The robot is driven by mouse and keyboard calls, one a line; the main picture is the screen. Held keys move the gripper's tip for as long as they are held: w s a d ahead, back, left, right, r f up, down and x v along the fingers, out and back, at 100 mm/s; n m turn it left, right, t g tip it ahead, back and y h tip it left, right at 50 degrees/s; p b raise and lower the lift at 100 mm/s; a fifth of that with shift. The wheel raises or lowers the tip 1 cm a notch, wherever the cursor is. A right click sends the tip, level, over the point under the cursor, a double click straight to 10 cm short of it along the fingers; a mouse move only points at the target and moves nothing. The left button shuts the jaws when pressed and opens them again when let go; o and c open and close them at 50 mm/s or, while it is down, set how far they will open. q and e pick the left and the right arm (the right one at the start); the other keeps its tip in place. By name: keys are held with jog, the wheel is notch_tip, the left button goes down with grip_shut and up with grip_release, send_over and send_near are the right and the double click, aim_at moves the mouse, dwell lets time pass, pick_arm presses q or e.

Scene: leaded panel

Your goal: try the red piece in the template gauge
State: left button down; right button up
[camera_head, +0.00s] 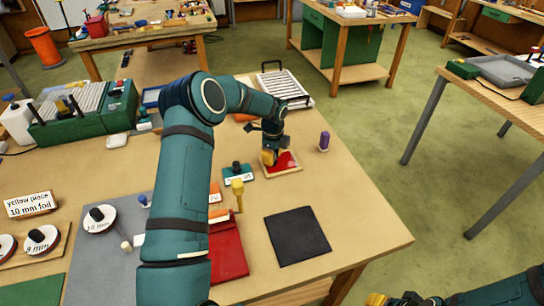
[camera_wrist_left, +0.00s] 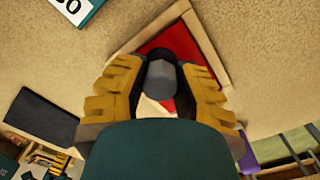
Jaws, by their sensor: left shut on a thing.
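The red piece (camera_head: 288,160) is a flat red plate within the pale wooden frame of the template gauge (camera_head: 283,172), near the table's far right. My left gripper (camera_head: 269,158) is directly over it. In the left wrist view, its yellow fingers (camera_wrist_left: 160,90) are shut on a dark grey knob (camera_wrist_left: 160,78) above the red piece (camera_wrist_left: 178,42). The wooden rim (camera_wrist_left: 207,42) runs around the red. A white patch shows below the knob; I cannot tell whether the piece is fully seated. My right gripper (camera_head: 376,299) shows only in part at the bottom edge.
A green block with a label (camera_head: 238,171) and a yellow tool (camera_head: 237,192) stand left of the gauge. A purple object (camera_head: 324,141) stands to its right. The table's right side is clear.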

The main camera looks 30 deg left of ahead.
dwell(0.3)
pick_arm(q)
jog(key=shift+r+p, duration=0.3)
jog(key=shift+r, duration=0.05)
dwell(0.8)
jog(key=shift+f+b, duration=0.35)
jog(key=shift+f, duration=0.1)
dwell(0.9)
jog(key=shift+r, duration=0.2)
jog(key=shift+r+p, duration=0.25)
jog(key=shift+p, duration=0.05)
dwell(0.4)
jog(key=shift+d, duration=0.15)
dwell(0.7)
